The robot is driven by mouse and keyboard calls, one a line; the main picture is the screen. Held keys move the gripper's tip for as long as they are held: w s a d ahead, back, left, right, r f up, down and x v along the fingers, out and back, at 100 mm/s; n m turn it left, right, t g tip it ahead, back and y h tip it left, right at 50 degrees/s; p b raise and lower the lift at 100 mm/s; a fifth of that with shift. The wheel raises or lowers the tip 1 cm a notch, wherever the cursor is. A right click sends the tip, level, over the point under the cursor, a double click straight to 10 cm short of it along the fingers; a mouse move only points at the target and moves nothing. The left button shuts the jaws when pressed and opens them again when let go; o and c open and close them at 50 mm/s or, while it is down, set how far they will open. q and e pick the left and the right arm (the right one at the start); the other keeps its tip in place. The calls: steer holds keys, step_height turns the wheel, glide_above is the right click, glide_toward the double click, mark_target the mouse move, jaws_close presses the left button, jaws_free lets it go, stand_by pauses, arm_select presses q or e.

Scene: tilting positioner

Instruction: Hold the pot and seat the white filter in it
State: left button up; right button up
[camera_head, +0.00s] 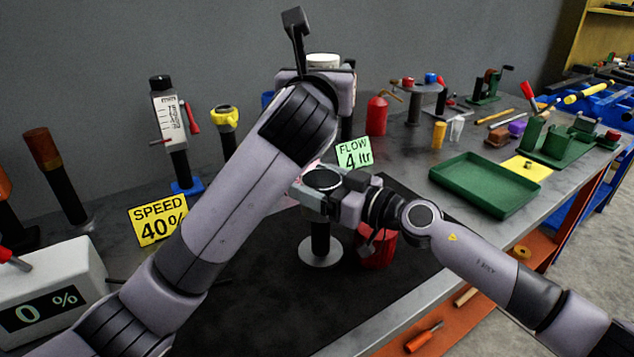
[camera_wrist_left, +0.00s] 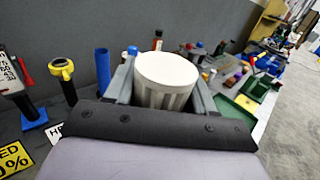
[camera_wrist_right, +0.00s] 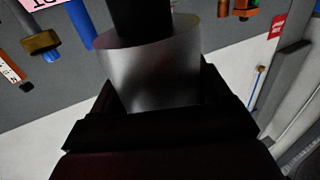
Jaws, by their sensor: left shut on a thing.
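The white filter (camera_head: 323,61) is a white cup held high above the bench, and it also shows in the left wrist view (camera_wrist_left: 165,78) with a ribbed lower wall. My left gripper (camera_head: 318,76) is shut on it, one finger on each side. The pot (camera_head: 322,180) is a round metal cup with a dark opening on a black post with a disc foot. My right gripper (camera_head: 326,193) is shut around the pot's side; in the right wrist view the shiny pot (camera_wrist_right: 150,75) fills the space between the fingers. The filter is above and apart from the pot.
A red can (camera_head: 376,248) stands close under my right gripper. The FLOW sign (camera_head: 354,153) is just behind the pot. A green tray (camera_head: 485,184) lies to the right; the SPEED sign (camera_head: 158,219) and a display box (camera_head: 50,295) are at left. The dark mat (camera_head: 260,320) is bare in front.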

steer(key=c, duration=0.9)
arm_select(q)
steer(key=shift+d+r+m+h, duration=0.3)
steer(key=shift+d+r+h, duration=0.1)
steer(key=shift+r, duration=0.05)
arm_select(e)
steer(key=shift+o, duration=0.2)
arm_select(q)
steer(key=shift+s+f+m+g+h, duration=0.1)
steer(key=shift+f+m+g+h, duration=0.5)
steer(key=shift+m+h, duration=0.55)
steer(key=shift+s+f+m+g+h, duration=0.1)
steer(key=shift+f+m+g+h, duration=0.45)
steer(key=shift+h, duration=0.95)
steer(key=shift+f+m+g+h, duration=0.35)
steer(key=shift+m+g+h, duration=0.4)
steer(key=shift+m+h, duration=0.5)
step_height(320, 180, down, 10)
